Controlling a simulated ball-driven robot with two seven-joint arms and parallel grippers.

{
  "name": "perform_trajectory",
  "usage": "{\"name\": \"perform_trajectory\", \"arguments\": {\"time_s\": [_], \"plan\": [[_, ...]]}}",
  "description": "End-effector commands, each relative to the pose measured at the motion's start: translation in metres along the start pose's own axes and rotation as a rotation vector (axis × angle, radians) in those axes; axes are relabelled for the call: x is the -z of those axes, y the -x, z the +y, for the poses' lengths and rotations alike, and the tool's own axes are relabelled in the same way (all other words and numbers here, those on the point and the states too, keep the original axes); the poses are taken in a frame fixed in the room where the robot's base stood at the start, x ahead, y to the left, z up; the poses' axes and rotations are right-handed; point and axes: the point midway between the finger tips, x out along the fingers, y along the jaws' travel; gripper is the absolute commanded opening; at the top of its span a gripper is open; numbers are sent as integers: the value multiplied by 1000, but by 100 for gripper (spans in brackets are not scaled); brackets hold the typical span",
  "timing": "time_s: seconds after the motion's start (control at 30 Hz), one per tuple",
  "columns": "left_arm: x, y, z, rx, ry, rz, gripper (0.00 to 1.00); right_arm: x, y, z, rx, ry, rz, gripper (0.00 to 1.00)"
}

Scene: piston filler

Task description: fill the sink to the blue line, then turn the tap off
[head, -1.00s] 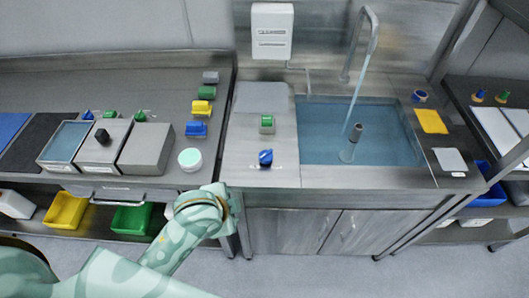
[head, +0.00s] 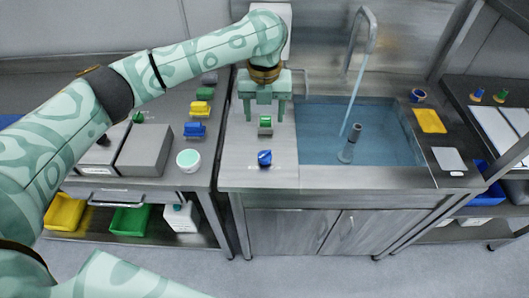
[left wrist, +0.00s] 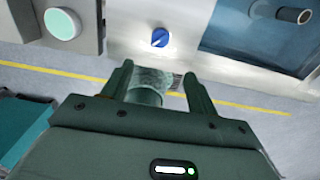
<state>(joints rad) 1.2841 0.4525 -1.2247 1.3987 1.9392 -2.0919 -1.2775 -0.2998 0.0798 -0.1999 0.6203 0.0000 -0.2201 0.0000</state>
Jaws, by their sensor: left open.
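The sink (head: 385,176) holds blue water (head: 385,140), and a thin stream runs into it from the tall curved tap (head: 372,35). A dark-topped standpipe (head: 350,143) rises from the water; it also shows in the left wrist view (left wrist: 294,15). I cannot make out a blue line. A blue knob (head: 264,158) sits on the counter left of the sink, and shows in the left wrist view (left wrist: 160,38). A green-topped block (head: 265,122) stands behind it. My left gripper (head: 264,115) is open, pointing down by the green-topped block. My right gripper is not in view.
A yellow pad (head: 430,121) and a white pad (head: 448,159) lie right of the sink. The counter around the blue knob is clear.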

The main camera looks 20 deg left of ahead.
Motion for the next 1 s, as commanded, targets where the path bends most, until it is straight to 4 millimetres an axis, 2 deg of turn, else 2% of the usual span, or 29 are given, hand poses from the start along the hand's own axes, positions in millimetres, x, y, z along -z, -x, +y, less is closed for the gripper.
{"name": "perform_trajectory", "arguments": {"time_s": [0.17,0.4,0.6,0.8,1.0], "plan": [[0,-27,1,-3,-4,6,59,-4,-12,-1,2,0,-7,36],[0,-90,0,-2,-1,7,59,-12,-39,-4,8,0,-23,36],[0,-135,0,-1,-2,5,59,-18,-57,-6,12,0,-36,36],[0,-158,0,0,-2,2,59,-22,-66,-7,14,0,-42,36],[0,-162,0,1,-2,0,59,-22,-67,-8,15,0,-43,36]]}}
